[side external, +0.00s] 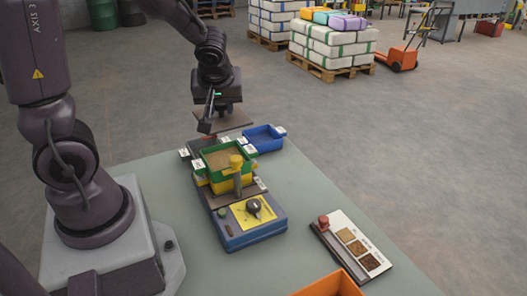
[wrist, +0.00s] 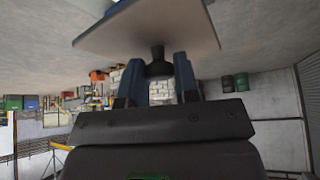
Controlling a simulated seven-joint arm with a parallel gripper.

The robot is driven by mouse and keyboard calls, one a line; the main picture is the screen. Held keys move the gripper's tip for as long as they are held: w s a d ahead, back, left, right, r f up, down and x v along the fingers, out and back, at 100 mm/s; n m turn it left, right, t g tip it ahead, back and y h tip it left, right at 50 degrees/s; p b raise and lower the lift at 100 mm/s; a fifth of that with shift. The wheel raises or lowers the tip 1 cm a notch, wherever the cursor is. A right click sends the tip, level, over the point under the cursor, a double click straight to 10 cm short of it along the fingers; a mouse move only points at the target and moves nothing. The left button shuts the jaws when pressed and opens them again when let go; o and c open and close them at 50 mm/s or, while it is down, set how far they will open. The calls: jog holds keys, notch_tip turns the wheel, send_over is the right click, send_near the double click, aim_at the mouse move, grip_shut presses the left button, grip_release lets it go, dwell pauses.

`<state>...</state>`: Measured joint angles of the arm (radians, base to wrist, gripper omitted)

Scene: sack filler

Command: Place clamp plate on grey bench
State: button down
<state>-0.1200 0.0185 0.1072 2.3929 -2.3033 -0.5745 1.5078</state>
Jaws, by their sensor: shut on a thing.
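My gripper (side external: 222,108) is shut on the clamp plate (side external: 226,121), a flat brown plate held in the air above the far end of the sack filler. In the wrist view the two blue fingers (wrist: 157,72) close on the dark knob of the clamp plate (wrist: 195,32), and the flat plate spreads out beyond them. The grey bench (side external: 312,213) lies below, with bare surface around the filler. The plate is apart from the bench.
A blue-based filler (side external: 240,236) with a green and yellow sand-filled box (side external: 222,160) stands mid-bench. A blue tray (side external: 264,137) is behind it. A sample board (side external: 352,246) and an orange bin (side external: 330,285) sit at the right front. Stacked sacks (side external: 333,44) stand on the floor.

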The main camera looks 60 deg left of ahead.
jog(key=w+d+f, duration=0.6)
jog(key=w, duration=0.3)
jog(key=w+d+f, duration=0.5)
jog(key=w+f, duration=0.1)
jog(key=w, duration=0.2)
jog(key=f, duration=0.5)
jog(key=shift+w+f, duration=0.1)
jog(key=shift+w, duration=0.15)
jog(key=shift+f, duration=2.05)
jog(key=shift+f, duration=0.15)
jog(key=c, duration=0.9)
grip_release()
jog(key=shift+o, duration=0.2)
